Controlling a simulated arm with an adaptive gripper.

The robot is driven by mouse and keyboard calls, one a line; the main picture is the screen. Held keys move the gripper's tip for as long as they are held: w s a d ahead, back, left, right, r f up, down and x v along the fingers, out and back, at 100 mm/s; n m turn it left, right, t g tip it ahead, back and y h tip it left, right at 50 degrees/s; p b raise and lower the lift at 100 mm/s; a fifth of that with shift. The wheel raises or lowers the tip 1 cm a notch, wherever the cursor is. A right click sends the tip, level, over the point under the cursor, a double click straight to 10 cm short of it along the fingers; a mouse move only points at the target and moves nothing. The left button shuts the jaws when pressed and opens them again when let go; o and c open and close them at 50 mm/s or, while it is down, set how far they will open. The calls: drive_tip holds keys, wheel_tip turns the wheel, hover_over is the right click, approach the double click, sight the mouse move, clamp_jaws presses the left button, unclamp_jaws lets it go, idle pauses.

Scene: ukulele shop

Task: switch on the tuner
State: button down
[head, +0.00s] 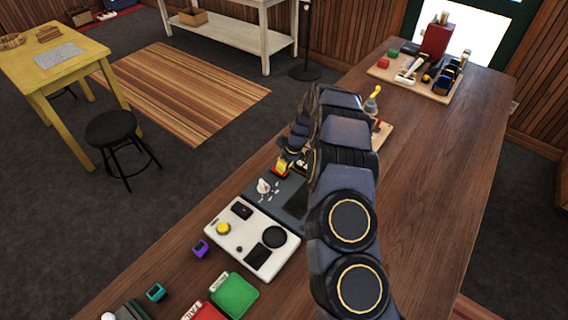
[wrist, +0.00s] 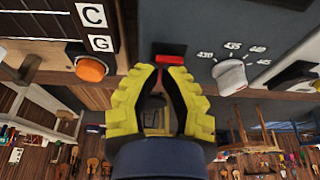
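The tuner is a grey box (head: 257,203) on the wooden bench, partly hidden by my arm in the head view. Its white dial (head: 264,186) has small white marks around it. In the wrist view the tuner's grey face (wrist: 205,20) shows the dial (wrist: 231,75) with numbers 430 to 445. A red switch (wrist: 170,49) sits at the face's edge. My gripper (wrist: 161,70) has yellow fingers with black inner pads, and their tips come together just by the red switch. I cannot tell whether they touch it. In the head view my gripper (head: 283,166) is at the tuner's far edge.
A white panel (head: 240,255) with a yellow button stands in front of the tuner. Purple (head: 200,248) and teal (head: 156,292) clips and green (head: 235,295) and red trays are nearer. A board (head: 440,95) with tools is far right. An orange knob (wrist: 91,68) shows beside my gripper.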

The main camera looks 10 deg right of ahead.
drive_tip(key=shift+s+f+t, duration=0.15)
drive_tip(key=shift+f+t, duration=0.05)
drive_tip(key=shift+t, duration=0.2)
drive_tip(key=shift+w+a+r, duration=0.25)
drive_tip(key=shift+w+a, duration=0.25)
drive_tip(key=shift+w, duration=0.15)
drive_tip(key=shift+r, duration=0.3)
drive_tip(key=r, duration=0.4)
drive_tip(key=shift+s+d+r, duration=0.1)
drive_tip(key=shift+d+r, duration=0.1)
drive_tip(key=shift+r, duration=0.05)
drive_tip(key=v, duration=0.8)
drive_tip(key=shift+s+d+r, duration=0.2)
drive_tip(key=shift+s+d, duration=0.2)
drive_tip(key=shift+d, duration=0.05)
